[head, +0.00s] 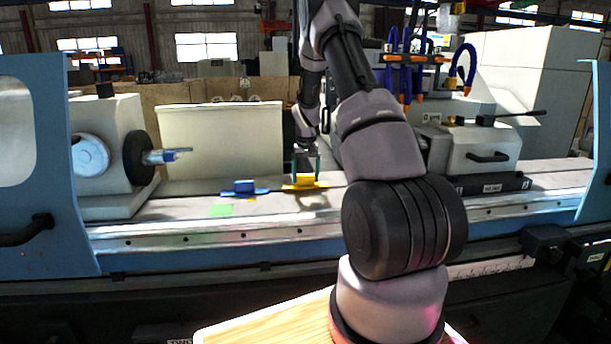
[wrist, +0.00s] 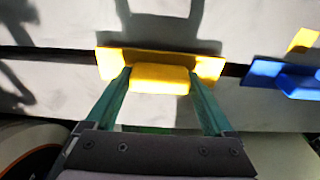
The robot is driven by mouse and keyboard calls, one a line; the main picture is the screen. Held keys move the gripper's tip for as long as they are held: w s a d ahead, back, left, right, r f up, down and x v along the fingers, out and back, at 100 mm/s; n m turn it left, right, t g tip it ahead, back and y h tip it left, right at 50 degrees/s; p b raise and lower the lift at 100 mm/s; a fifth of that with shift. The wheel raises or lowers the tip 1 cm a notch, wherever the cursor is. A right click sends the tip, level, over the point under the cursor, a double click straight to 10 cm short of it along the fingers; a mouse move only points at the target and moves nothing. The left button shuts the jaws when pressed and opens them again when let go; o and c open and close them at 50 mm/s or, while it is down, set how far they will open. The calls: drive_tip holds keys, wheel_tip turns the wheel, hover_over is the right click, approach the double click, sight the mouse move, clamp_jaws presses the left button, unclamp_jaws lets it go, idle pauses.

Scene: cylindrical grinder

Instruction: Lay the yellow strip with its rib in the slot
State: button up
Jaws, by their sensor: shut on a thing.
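The yellow strip (head: 304,182) is a flat plate with a raised block in its middle. It also shows in the wrist view (wrist: 209,69). My gripper (head: 305,170) is above it, its two green fingers shut on the raised block, as the wrist view shows (wrist: 160,75). The slot (wrist: 42,55) is a dark line across the pale table surface, and the strip lies across its line, roughly parallel to it. The underside and rib are hidden. I cannot tell whether the rib is in the slot or the strip is slightly above the surface.
A blue strip (head: 243,188) of similar shape sits left of the yellow one in the head view, along the same slot line. A green patch (head: 221,210) is on the table. The wheel head stands left, the grey tailstock (head: 484,150) right.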

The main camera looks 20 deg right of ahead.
sight(306, 186)
drive_tip(key=shift+f, duration=0.55)
drive_tip(key=o, duration=1.2)
drive_tip(key=shift+c, duration=0.2)
drive_tip(key=shift+r, duration=0.1)
wheel_tip(306, 186, up, 10)
drive_tip(key=s, duration=0.1)
drive_tip(key=shift+a+r, duration=0.15)
drive_tip(key=shift+r, duration=0.1)
drive_tip(key=shift+s, duration=0.15)
